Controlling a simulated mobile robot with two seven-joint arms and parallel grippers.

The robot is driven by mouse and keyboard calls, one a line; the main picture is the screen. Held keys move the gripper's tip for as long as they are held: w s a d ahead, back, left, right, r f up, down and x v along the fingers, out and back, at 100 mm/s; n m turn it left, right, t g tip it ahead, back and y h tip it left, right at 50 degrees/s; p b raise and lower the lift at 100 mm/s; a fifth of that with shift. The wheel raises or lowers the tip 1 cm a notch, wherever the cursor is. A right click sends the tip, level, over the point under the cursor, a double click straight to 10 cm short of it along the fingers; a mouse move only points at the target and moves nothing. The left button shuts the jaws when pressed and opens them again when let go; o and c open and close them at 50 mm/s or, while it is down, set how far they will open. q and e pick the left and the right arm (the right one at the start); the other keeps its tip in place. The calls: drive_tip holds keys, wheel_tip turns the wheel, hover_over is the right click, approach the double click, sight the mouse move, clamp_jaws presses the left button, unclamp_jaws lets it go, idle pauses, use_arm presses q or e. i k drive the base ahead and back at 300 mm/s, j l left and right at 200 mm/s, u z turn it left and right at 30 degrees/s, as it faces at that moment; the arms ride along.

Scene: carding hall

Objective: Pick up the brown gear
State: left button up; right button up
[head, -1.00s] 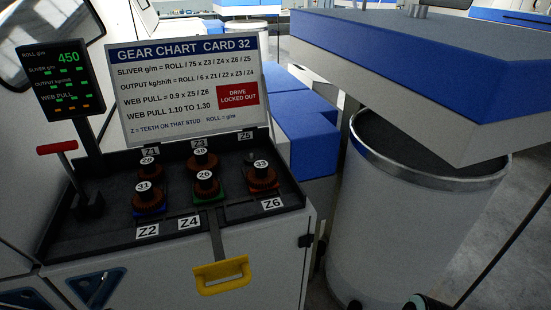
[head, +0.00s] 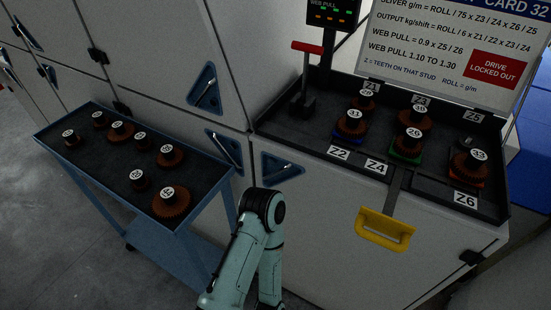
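Several brown gears with white number labels lie on a blue cart (head: 52,147) at the left. The largest-looking one, a gear (head: 172,208), is near the cart's front right corner. A smaller dark gear (head: 138,184) is beside it, and another brown gear (head: 171,158) is behind. More brown gears sit on the machine's dark tray (head: 318,124), including gear 31 (head: 350,130), gear 26 (head: 408,147) and gear 33 (head: 470,170). Nothing singles out one brown gear. A teal arm of mine rises at the bottom middle, but neither gripper shows.
A yellow handle (head: 382,232) sticks out from the machine's front below the tray. A lever with a red grip (head: 307,47) stands at the tray's left. A gear chart board (head: 440,45) is behind. Floor (head: 45,235) is clear left of the cart.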

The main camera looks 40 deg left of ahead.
sight(171, 202)
drive_tip(key=k+j, duration=0.35)
drive_tip(key=u, duration=0.5)
drive_tip(key=j+u, duration=0.15)
drive_tip(key=u, duration=0.85)
drive_tip(key=j+u, duration=0.15)
drive_tip(key=u, duration=0.35)
